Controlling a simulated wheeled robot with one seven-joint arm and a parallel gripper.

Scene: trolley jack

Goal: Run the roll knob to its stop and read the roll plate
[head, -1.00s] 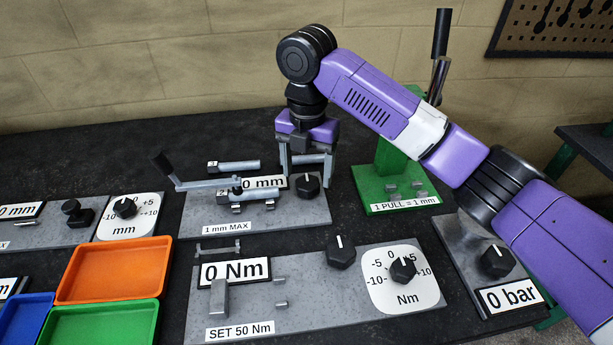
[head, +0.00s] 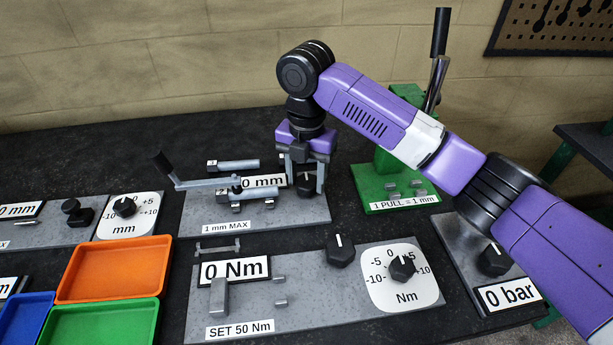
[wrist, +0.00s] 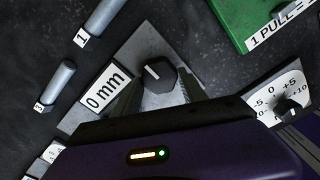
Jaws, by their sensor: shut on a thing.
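The black knob (head: 306,189) stands on the right part of the grey plate marked 1 mm MAX (head: 205,212). My gripper (head: 305,180) is over it, fingers pointing down, one on each side, shut on the knob. In the wrist view the knob (wrist: 158,74) sits between my two fingers (wrist: 159,88), its white pointer line visible on top. The white reading plate (head: 264,181) beside the knob shows 0 mm; it also reads 0 mm in the wrist view (wrist: 103,91). I cannot tell which of these labels is called roll.
A crank handle (head: 196,183) and metal cylinders (head: 238,165) lie left of the gripper. The green pull stand (head: 390,190) is close on the right. In front are the SET 50 Nm panel (head: 300,305) with its own knobs and an orange tray (head: 115,268).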

